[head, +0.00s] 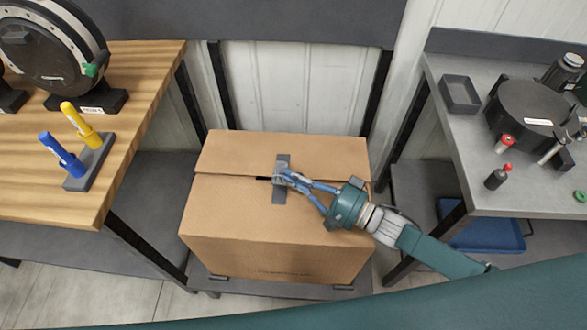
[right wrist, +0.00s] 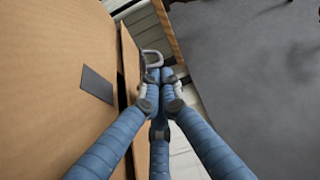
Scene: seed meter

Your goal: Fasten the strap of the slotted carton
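The brown carton (head: 235,220) stands closed on a low grey shelf, with a seam across its top. A dark grey strap (head: 280,197) crosses the seam near the middle, and a dark slot (head: 263,179) shows just left of it. The strap patch (right wrist: 97,84) lies flat on the cardboard in the right wrist view. My right gripper (head: 283,177) is at the strap over the seam. Its blue fingers (right wrist: 160,77) meet at the tips beside a light grey loop (right wrist: 152,56). I cannot tell whether they grip it. My left gripper is out of view.
A wooden table (head: 140,75) on the left holds blue and yellow markers in a stand and a round device. A grey bench (head: 475,190) on the right carries a dark drum, a small tray and red-capped parts. A blue bin (head: 490,235) sits below it.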

